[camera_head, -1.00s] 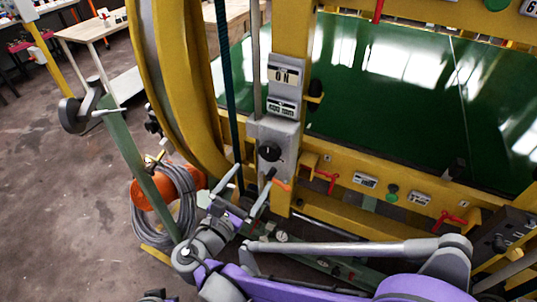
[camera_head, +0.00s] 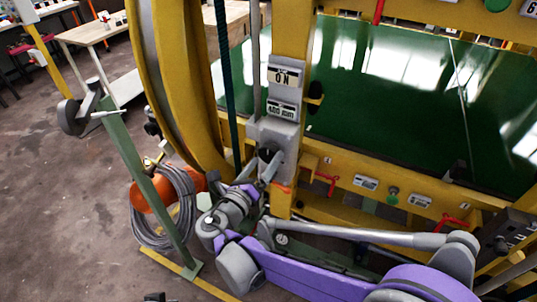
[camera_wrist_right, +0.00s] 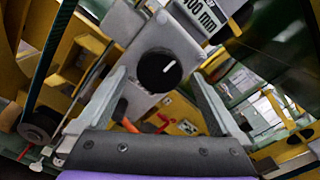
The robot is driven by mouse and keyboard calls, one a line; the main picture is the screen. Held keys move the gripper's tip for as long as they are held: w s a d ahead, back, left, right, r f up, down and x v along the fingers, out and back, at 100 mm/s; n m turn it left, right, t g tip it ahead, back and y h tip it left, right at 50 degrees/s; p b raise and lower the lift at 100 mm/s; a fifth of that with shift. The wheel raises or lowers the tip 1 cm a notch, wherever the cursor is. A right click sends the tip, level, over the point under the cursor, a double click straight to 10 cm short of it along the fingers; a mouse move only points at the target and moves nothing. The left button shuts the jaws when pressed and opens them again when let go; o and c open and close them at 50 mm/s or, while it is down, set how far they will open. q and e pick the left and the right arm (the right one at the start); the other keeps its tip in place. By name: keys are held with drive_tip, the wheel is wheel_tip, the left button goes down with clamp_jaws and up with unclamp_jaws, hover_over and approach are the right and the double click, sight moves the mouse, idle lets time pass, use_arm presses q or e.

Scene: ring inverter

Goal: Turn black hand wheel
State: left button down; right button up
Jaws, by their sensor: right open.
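The black hand wheel is a round black knob with a white mark (camera_wrist_right: 159,70) on the front of a grey control box. In the head view the knob (camera_head: 268,152) is partly covered by my right gripper (camera_head: 261,168). My right gripper is open, and its two grey fingers point at the box. In the right wrist view the fingers (camera_wrist_right: 158,78) stand to the left and right of the knob, with gaps on both sides. I cannot tell whether the tips reach its depth. My left gripper is not in view.
The grey box (camera_head: 283,133) is on a yellow post with labels above it. A green panel (camera_head: 380,85) lies behind. A yellow ring (camera_head: 165,80) and dark green rope stand left. Red handles (camera_head: 325,180) and a coiled grey cable (camera_head: 165,210) are close by.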

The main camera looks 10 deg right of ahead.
drive_tip(key=shift+x, duration=1.45)
drive_tip(key=shift+c, duration=0.3)
drive_tip(key=c, duration=1.2)
